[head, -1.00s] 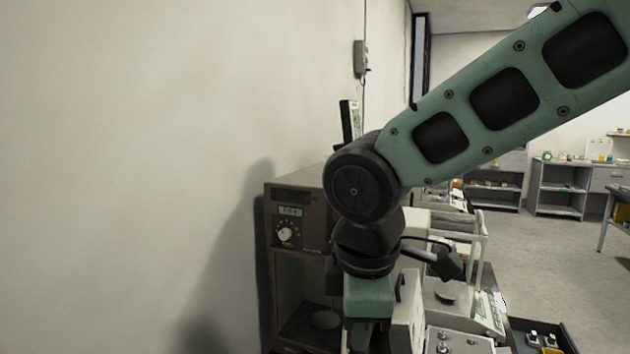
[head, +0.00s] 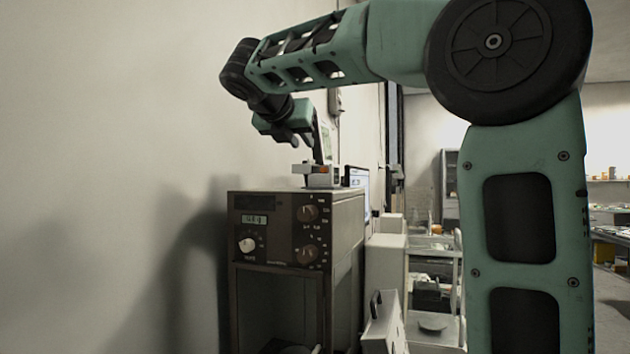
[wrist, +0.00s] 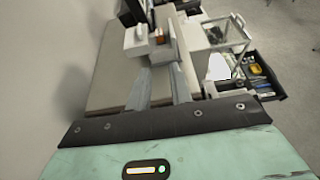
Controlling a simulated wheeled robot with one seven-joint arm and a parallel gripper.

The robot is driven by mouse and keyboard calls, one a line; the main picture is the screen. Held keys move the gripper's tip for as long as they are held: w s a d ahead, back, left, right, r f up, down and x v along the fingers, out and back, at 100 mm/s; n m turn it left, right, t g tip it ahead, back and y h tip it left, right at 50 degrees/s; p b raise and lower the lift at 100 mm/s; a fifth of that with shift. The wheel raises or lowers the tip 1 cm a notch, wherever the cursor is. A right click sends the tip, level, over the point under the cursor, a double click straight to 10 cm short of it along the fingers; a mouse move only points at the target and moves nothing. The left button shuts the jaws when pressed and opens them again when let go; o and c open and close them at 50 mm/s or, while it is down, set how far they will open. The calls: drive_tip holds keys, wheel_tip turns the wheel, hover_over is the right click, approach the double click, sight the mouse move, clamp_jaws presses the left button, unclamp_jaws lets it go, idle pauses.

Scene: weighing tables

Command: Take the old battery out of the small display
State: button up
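A small grey-white unit (head: 318,178), which I take to be the small display, stands on top of the brown weighing instrument. It also shows as a pale box (wrist: 137,41) in the wrist view, ahead of the fingertips. A small orange-brown piece (wrist: 159,37) is at its right side; I cannot tell whether this is the old battery. My gripper (head: 288,138) is in the air above and left of the unit in the head view, apart from it. In the wrist view its two grey fingers (wrist: 160,72) stand apart with nothing between them.
The brown instrument (head: 280,228) with dials stands beside the bare wall. A screen (head: 358,190) is behind the unit. White equipment (head: 385,325) stands to the right. An open dark drawer (wrist: 268,88) with small items is at the right in the wrist view.

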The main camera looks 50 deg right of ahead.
approach(324, 170)
drive_tip(key=shift+x, duration=1.25)
drive_tip(key=p+x, duration=0.1)
drive_tip(key=x, duration=0.4)
drive_tip(key=shift+w+r, duration=0.1)
drive_tip(key=shift+w, duration=0.05)
drive_tip(key=shift+d, duration=0.15)
